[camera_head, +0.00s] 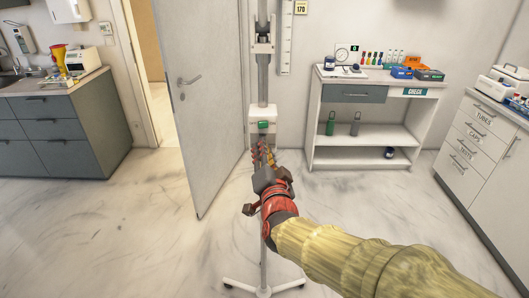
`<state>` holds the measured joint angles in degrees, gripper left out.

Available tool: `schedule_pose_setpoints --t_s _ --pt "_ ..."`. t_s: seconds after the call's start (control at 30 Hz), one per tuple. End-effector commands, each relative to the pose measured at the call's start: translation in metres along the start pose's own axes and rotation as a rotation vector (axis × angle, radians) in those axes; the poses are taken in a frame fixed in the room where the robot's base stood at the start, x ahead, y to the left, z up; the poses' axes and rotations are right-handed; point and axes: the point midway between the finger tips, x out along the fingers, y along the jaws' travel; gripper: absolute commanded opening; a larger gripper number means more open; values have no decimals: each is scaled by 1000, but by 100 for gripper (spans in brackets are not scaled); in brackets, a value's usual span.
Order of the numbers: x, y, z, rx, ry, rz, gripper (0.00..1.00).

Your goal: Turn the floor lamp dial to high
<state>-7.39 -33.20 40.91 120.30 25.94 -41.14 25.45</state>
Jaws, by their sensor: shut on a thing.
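The floor lamp (263,78) stands upright in the middle, with a grey pole and a white splayed foot (263,291). A white box (254,114) is on the pole and has a small green part (263,125) on its front. My gripper (262,152), red and dark grey, reaches up from below to just under this box. Its jaws are shut on the lamp's dial, which the fingers mostly hide. The dial's setting cannot be read. The lamp's head is out of view.
A grey door (205,90) stands open to the left of the lamp. A shelf unit (345,131) with bottles and boxes stands behind at right. A drawer cabinet (478,150) is far right and a sink counter (60,120) far left. The marble floor (140,240) at left is clear.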

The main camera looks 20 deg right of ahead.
Motion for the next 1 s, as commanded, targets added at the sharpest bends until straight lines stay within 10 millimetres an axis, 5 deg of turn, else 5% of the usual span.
schedule_pose_setpoints --t_s 0.2,0.23,0.53,1.0 --pt "0 1 1 -1 -2 2 0" --pt "0 1 1 -1 -2 2 20" --pt "0 0 0 -1 -1 1 37" --pt "-12 -1 0 -2 0 -2 38"
